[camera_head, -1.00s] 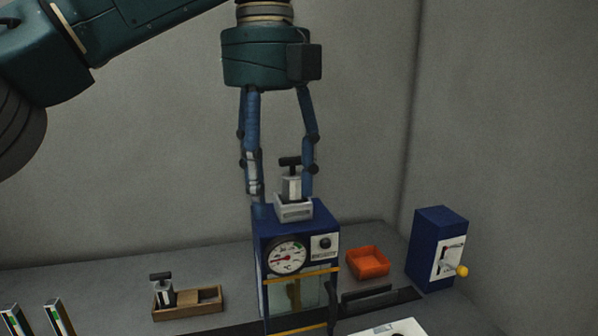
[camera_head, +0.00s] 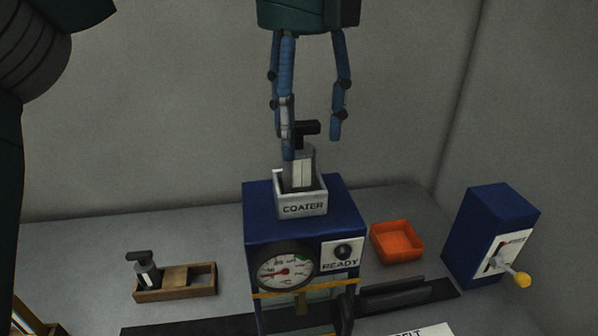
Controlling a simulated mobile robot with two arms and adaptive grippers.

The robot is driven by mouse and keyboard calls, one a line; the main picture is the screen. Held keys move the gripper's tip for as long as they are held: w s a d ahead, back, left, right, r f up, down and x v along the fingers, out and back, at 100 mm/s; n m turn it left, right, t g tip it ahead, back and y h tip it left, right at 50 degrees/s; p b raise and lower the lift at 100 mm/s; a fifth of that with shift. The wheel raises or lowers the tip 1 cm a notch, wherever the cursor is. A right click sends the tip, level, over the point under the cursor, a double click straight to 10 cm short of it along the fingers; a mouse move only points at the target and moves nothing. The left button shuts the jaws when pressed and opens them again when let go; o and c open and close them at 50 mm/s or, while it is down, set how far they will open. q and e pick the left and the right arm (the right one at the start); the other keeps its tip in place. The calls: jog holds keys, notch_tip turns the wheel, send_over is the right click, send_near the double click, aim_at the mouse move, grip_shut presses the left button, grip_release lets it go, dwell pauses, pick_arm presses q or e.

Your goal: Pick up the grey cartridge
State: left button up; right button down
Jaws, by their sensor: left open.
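A grey cartridge (camera_head: 303,167) with a pale front and a black T-shaped handle stands upright in the white holder marked COATER (camera_head: 302,207). The holder sits on top of a blue machine (camera_head: 258,221). My left gripper (camera_head: 313,147) points down above it, open, with its blue fingers around the handle's height. The left finger partly covers the cartridge. A second grey cartridge (camera_head: 147,273) with a white label and black handle stands in the left part of a wooden rack (camera_head: 176,295). My right gripper is not in view.
The machine's front has a dial gauge (camera_head: 286,268) and a READY panel (camera_head: 342,254). An orange tray (camera_head: 398,242) lies to its right. Farther right is a blue box (camera_head: 487,228) with a yellow-knobbed lever (camera_head: 521,280). Grey counter shows between the rack and the machine.

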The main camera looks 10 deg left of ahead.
aim_at(299, 148)
pick_arm(q)
jog(key=shift+w+a+f, duration=0.1)
jog(key=shift+w+f, duration=0.1)
jog(key=shift+f, duration=0.45)
jog(key=f, duration=0.2)
jog(key=f+p, duration=0.1)
jog(key=f, duration=0.1)
jog(key=shift+w+a+f, duration=0.1)
jog(key=shift+a, duration=0.1)
jog(key=shift+f, duration=0.25)
jog(key=c, duration=1.5)
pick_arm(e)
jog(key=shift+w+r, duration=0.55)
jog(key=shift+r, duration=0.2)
